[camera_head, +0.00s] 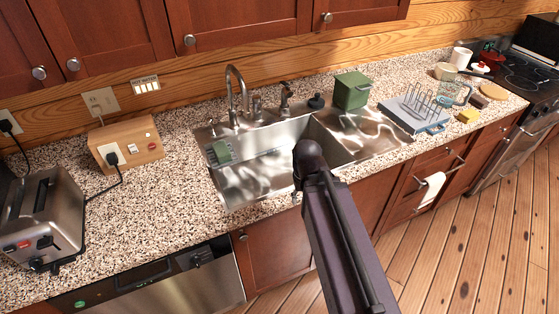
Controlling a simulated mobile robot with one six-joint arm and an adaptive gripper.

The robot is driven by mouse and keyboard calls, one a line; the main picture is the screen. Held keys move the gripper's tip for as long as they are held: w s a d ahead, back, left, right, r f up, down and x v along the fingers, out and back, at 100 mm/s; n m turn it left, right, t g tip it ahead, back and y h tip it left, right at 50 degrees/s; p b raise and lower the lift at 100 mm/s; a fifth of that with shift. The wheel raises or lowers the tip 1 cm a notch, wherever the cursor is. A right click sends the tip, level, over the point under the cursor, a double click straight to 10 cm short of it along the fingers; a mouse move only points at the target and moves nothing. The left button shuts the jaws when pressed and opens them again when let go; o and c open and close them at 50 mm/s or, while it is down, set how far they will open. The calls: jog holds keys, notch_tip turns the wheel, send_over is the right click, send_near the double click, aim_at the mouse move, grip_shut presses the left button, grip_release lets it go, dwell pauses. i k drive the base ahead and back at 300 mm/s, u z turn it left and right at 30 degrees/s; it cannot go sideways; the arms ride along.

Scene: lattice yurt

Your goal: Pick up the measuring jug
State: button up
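A clear, glass-like jug (455,93) with a bluish tint, which looks like the measuring jug, stands on the speckled counter at the right, just behind the dish rack. Its lower part is partly hidden, and any markings are too small to read. A dark link of my arm rises from the bottom of the picture and ends in a rounded joint over the front of the sink. My gripper is not visible, so I cannot tell its opening or what it holds.
A blue dish rack (416,112), yellow sponge (468,117), pale mug (445,72), white mug (461,57) and round wooden board (493,91) crowd around the jug. A toaster (42,215) is far left. The wooden floor at right is clear.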

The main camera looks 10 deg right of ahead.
aim_at(451, 83)
jog(key=u, duration=0.05)
jog(key=i, duration=0.9)
jog(key=u, duration=0.2)
jog(key=k, duration=0.6)
jog(key=z, duration=1.9)
